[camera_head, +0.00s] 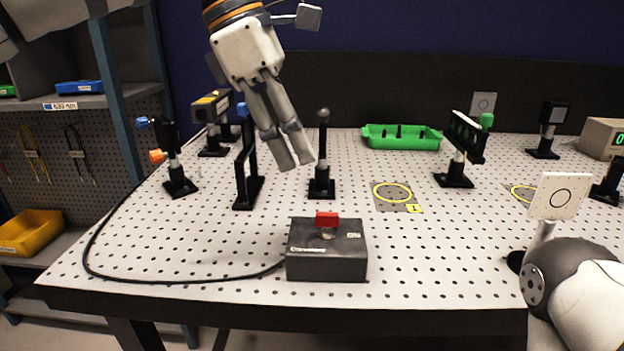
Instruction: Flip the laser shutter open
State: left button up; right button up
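My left gripper (294,163) hangs over the table from the top left. Its two grey fingers point down and lie close together with nothing seen between them. Its tips are just left of a slim black post with a round knob (322,150); contact cannot be told. The laser (212,107), a dark box with a yellow label, stands behind on the left. A black upright frame (246,168) stands between them, partly behind the gripper. I cannot tell for sure which piece is the shutter. A black box with a red switch (327,221) sits at the front. My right gripper is out of view.
A cable runs from the black box along the left table edge. A green tray (402,137) lies at the back. Optic mounts (460,150) stand right, with a white target card (558,196) near my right arm. The perforated tabletop (440,245) is clear at front centre-right.

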aim_at(243, 110)
jog(key=k, duration=1)
